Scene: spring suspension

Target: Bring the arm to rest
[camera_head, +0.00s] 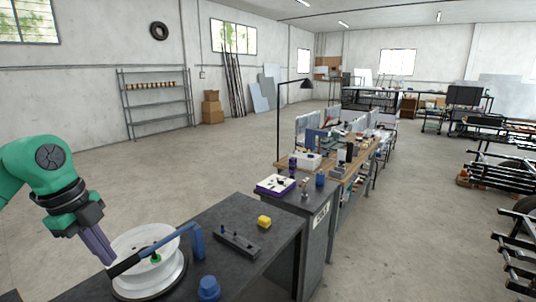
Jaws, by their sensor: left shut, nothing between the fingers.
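My left arm comes in from the left, green with a dark wrist. My left gripper (106,261) is shut and empty, pointing down beside the left edge of a white round part like a wheel rim (152,281). I cannot tell whether the fingertips touch its rim. The white part stands on the dark table (222,214) and has a small green piece (155,258) inside. A blue bracket with a black bar (190,238) reaches across its top. My right gripper is not in view.
A dark block with pegs (238,244), a yellow piece (264,221) and a blue knob (209,288) stand on the same table. Beyond it, a cabinet carries a purple-edged tray (276,185). A long cluttered workbench (348,160) follows. Open floor (180,170) lies to the left.

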